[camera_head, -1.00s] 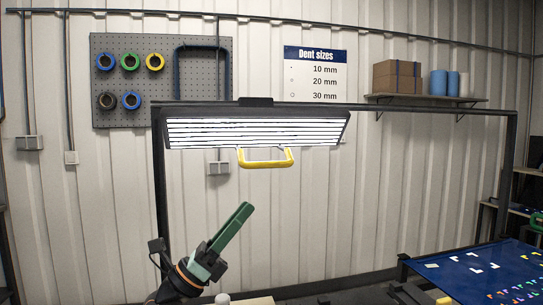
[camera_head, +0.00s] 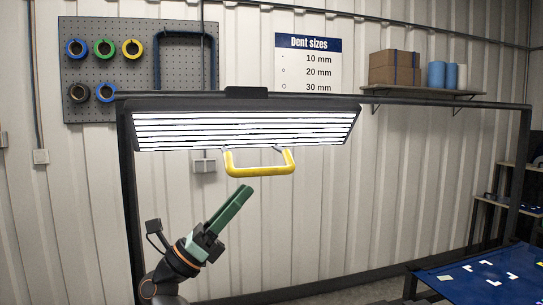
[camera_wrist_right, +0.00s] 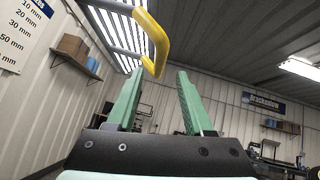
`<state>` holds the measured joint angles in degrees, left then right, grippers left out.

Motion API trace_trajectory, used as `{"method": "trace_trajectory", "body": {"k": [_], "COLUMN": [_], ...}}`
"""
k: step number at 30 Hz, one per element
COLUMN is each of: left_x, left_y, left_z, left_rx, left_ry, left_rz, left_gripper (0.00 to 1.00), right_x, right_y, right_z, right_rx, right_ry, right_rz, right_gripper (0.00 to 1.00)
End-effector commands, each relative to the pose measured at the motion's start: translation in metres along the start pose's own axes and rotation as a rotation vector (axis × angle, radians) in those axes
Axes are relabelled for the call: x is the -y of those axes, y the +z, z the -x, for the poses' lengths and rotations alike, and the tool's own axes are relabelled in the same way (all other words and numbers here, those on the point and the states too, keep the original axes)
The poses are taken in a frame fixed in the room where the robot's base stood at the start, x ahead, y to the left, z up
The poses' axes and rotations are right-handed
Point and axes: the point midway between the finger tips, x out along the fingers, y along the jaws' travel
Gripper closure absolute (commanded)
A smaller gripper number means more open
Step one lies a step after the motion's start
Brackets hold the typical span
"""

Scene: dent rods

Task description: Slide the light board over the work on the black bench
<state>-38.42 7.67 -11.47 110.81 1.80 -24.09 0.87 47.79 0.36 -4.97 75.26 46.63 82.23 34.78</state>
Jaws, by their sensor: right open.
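The light board (camera_head: 245,127) is a wide dark panel with bright white stripes, hung under a dark overhead rail (camera_head: 430,100). A yellow U-shaped handle (camera_head: 260,170) hangs from its lower edge. My right gripper (camera_head: 244,190) has green fingers and points up towards the handle from just below and left of it. In the right wrist view, the open fingers (camera_wrist_right: 155,98) are apart and empty, with the handle (camera_wrist_right: 155,45) beyond and above their tips. I see no contact. My left gripper is out of view.
A dark upright post (camera_head: 130,200) carries the rail at left. A pegboard (camera_head: 135,60) with coloured rolls and a shelf (camera_head: 420,95) with boxes are on the wall behind.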

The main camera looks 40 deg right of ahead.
Motion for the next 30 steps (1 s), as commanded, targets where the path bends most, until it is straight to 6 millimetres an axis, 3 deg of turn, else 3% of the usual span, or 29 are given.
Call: {"method": "trace_trajectory", "body": {"k": [6, 13, 18, 27, 30], "left_x": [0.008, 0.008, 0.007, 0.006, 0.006], "left_y": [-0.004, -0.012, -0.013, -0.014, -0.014], "left_z": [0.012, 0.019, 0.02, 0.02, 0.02], "left_rx": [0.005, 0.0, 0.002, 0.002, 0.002], "left_ry": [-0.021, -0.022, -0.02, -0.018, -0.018], "left_rz": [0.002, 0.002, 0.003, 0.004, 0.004], "left_gripper": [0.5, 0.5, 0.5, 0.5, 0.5], "right_x": [0.001, 0.001, 0.0, 0.0, 0.0], "right_y": [0.002, 0.001, 0.0, 0.0, 0.0], "right_z": [-0.051, -0.086, -0.097, -0.098, -0.098], "right_rx": [-0.001, 0.0, -0.001, 0.0, 0.0], "right_ry": [-0.004, -0.002, 0.0, 0.0, 0.0], "right_rz": [0.002, 0.002, 0.002, 0.002, 0.002], "right_gripper": [0.48, 0.48, 0.48, 0.48, 0.59]}}
